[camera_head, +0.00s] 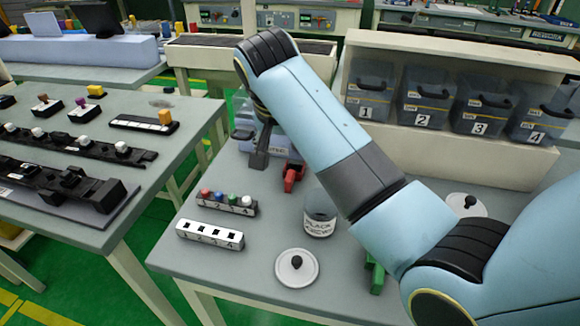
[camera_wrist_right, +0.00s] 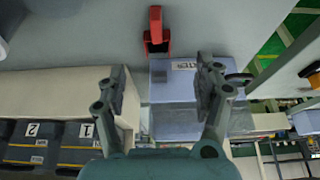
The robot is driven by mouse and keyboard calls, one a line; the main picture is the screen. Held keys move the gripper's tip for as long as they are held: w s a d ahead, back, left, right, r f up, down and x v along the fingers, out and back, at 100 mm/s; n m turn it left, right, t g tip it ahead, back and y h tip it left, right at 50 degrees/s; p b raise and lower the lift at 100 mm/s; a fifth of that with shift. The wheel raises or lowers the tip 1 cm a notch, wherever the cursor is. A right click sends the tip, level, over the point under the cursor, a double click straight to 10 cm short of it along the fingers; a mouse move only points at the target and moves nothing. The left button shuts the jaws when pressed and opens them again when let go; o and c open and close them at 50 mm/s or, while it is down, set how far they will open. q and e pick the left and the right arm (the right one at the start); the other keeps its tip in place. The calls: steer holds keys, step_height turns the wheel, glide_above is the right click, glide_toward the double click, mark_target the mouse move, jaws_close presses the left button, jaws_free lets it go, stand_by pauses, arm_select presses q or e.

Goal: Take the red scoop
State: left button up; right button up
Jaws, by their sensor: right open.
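The red scoop (camera_head: 293,176) lies on the grey table in the head view, just right of my right gripper (camera_head: 259,157). My arm hides part of what is around it. In the right wrist view the red scoop (camera_wrist_right: 157,32) is at the top centre, beyond the fingertips and roughly in line with the gap between them. My right gripper (camera_wrist_right: 160,80) is open and empty, with its fingers apart and not touching the scoop. My left gripper is in neither view.
A pale blue labelled box (camera_wrist_right: 172,120) stands close behind the gripper. Numbered bins (camera_head: 422,97) stand at the back right. A labelled jar (camera_head: 319,222), a round lid (camera_head: 296,268), a white slotted block (camera_head: 210,235) and a rack with coloured knobs (camera_head: 227,204) are nearer the front.

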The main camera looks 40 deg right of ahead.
mark_target(291, 172)
steer(key=x, duration=0.3)
steer(key=shift+s+f, duration=0.15)
steer(key=shift+f, duration=0.2)
steer(key=shift+d+f, duration=0.15)
steer(key=shift+f, duration=0.1)
steer(key=x, duration=0.4)
steer(key=shift+f, duration=0.35)
steer(key=shift+d+f, duration=0.1)
steer(key=shift+f, duration=0.2)
steer(key=shift+c, duration=0.5)
steer(key=c, duration=0.4)
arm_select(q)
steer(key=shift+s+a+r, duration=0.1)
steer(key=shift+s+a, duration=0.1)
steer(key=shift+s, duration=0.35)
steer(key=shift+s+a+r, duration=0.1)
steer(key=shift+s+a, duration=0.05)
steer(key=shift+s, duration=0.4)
arm_select(e)
steer(key=shift+r, duration=0.1)
steer(key=c, duration=0.9)
